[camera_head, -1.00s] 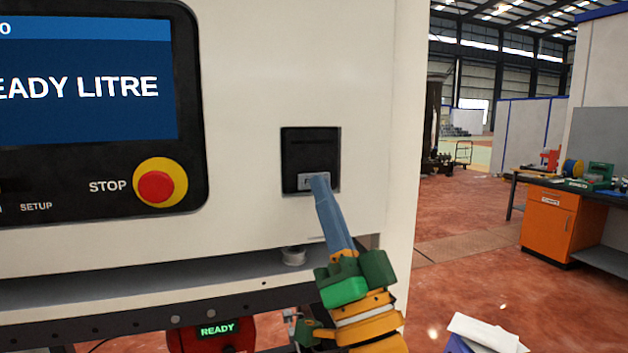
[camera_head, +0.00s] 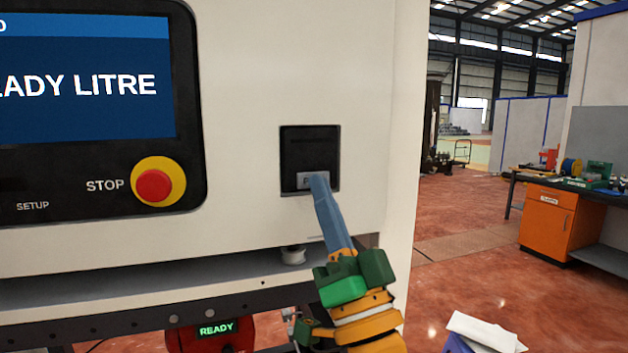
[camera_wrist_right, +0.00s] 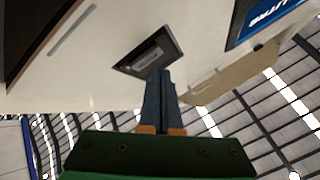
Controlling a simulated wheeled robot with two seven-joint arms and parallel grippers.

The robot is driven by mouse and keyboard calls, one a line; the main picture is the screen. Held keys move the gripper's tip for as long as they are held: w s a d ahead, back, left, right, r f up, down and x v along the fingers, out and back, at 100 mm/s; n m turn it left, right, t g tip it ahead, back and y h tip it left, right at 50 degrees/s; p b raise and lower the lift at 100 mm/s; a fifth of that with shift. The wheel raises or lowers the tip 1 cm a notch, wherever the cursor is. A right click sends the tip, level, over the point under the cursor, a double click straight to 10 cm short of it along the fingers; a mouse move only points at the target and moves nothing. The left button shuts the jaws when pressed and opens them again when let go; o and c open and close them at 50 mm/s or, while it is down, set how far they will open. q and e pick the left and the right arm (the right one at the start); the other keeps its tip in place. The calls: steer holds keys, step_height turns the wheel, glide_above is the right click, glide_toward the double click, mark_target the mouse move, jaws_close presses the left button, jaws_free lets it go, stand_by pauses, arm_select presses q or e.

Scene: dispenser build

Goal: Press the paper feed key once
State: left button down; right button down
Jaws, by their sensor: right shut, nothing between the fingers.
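The paper feed key (camera_head: 306,180) is a small light grey key at the bottom of a black printer panel (camera_head: 310,148) on the machine's cream front. My right gripper (camera_head: 319,180) is shut and empty, its blue fingers together. Its fingertips overlap the right part of the key in the head view; whether they touch it I cannot tell. In the right wrist view the shut fingertips (camera_wrist_right: 158,76) lie just below the black panel (camera_wrist_right: 148,52), close to the grey key (camera_wrist_right: 148,58). My left gripper is not in view.
A grey ledge (camera_head: 150,285) runs below the panel. A green READY sign (camera_head: 216,328) shows lower down. An orange workbench (camera_head: 548,222) stands far right.

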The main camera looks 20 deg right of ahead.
steer(key=shift+w, duration=0.1)
stand_by(0.6)
steer(key=shift+w, duration=0.35)
steer(key=shift+w, duration=0.4)
stand_by(0.6)
steer(key=shift+s, duration=0.75)
steer(key=s+p, duration=0.1)
steer(key=s, duration=0.4)
stand_by(0.4)
stand_by(0.4)
